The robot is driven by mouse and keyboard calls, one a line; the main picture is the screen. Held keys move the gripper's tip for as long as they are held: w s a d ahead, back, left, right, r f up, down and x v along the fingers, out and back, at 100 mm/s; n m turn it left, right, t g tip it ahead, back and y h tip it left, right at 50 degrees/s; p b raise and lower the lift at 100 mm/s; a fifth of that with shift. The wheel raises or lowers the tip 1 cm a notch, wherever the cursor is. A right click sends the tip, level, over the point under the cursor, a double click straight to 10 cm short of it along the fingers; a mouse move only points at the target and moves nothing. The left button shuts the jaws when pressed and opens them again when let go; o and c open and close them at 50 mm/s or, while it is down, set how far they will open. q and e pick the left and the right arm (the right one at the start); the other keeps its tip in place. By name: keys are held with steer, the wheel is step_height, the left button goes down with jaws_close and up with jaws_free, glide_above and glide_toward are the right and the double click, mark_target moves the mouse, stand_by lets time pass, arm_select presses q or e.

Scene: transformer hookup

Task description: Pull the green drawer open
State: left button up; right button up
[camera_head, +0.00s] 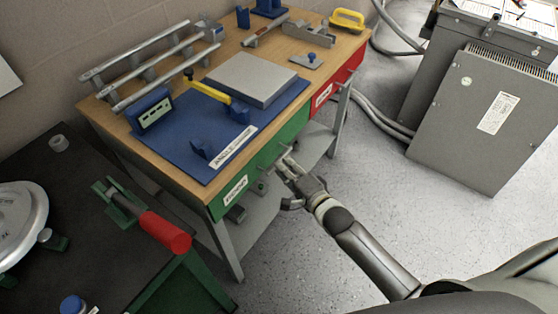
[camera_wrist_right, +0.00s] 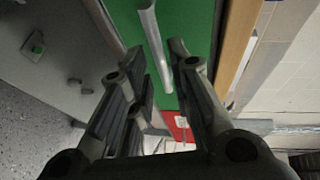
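The green drawer (camera_head: 288,135) is in the front of the wooden workbench, with a white label at its left end. Its front looks flush with the bench, so it appears shut. Its grey bar handle (camera_head: 266,164) sits near the middle of the front. My right gripper (camera_head: 287,160) is at the handle's right part. In the right wrist view the green front (camera_wrist_right: 186,25) fills the top middle, and the handle (camera_wrist_right: 151,32) runs down between the spread fingers (camera_wrist_right: 157,52). The fingers look open; contact with the handle cannot be told. My left gripper is not in view.
A red drawer (camera_head: 349,72) is to the right of the green one. The bench top (camera_head: 292,45) holds a blue mat (camera_head: 185,147), a grey plate and tools. A dark table (camera_head: 60,160) stands at left, a grey cabinet (camera_head: 480,115) at right. Floor (camera_head: 370,175) between is clear.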

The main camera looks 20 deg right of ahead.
steer(key=shift+x, duration=2.05)
jaws_close()
